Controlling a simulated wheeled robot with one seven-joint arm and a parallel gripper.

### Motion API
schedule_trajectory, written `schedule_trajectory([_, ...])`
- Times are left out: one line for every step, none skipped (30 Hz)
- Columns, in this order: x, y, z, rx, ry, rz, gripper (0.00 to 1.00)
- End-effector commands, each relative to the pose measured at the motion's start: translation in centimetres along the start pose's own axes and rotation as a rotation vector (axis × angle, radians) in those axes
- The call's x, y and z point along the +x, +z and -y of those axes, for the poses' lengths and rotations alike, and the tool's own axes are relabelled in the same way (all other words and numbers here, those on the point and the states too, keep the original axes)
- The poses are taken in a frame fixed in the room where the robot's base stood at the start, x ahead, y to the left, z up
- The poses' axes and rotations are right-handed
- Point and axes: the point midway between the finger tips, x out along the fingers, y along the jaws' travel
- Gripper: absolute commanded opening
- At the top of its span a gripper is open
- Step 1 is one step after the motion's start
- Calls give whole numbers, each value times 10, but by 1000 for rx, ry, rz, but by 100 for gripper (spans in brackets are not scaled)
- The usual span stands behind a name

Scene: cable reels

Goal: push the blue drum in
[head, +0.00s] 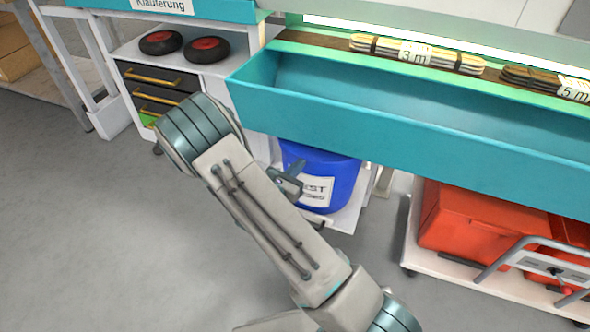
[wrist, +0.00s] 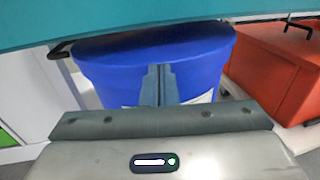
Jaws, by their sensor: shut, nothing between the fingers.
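The blue drum (head: 334,180) stands low under the front of a teal trough, on a white base. It has a white label whose text is partly hidden by my arm. In the wrist view the drum (wrist: 205,65) is straight ahead, its top edge close under the teal trough. My gripper (head: 298,172) is in front of the drum's near side, with its fingers pointing at it. In the wrist view the closed fingers (wrist: 159,72) overlap the drum's side and label. I cannot tell whether the fingertips touch it.
The teal trough (head: 400,120) overhangs the drum. Red boxes (head: 480,222) stand on a white trolley to the right, with a grey handle (head: 540,255) in front. A white drawer cabinet (head: 135,55) stands to the left. Grey floor (head: 90,240) is clear at the front left.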

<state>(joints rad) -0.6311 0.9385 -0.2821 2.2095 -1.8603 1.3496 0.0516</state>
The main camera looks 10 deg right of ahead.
Motion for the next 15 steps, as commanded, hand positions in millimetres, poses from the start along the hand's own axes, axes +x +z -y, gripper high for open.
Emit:
schedule_trajectory([0,0,0,0,0,0,0])
schedule_trajectory([0,0,0,0,0,0,0])
schedule_trajectory([0,0,0,0,0,0,0])
schedule_trajectory([1,0,0,0,0,0,0])
schedule_trajectory([2,0,0,1,-1,0,0])
schedule_trajectory([6,0,-1,2,-3,1,0])
schedule_trajectory([11,0,-2,2,-4,1,0])
schedule_trajectory([16,1,-3,2,-4,1,0])
schedule_trajectory([26,1,-4,4,-5,2,0])
schedule_trajectory([34,1,-5,4,-7,2,0])
schedule_trajectory([41,1,-7,4,-5,2,0])
schedule_trajectory([52,1,-9,3,-6,3,0])
schedule_trajectory([59,1,-10,3,-6,2,0])
schedule_trajectory([66,1,-12,3,-5,2,0])
schedule_trajectory([74,1,-14,3,-5,2,0])
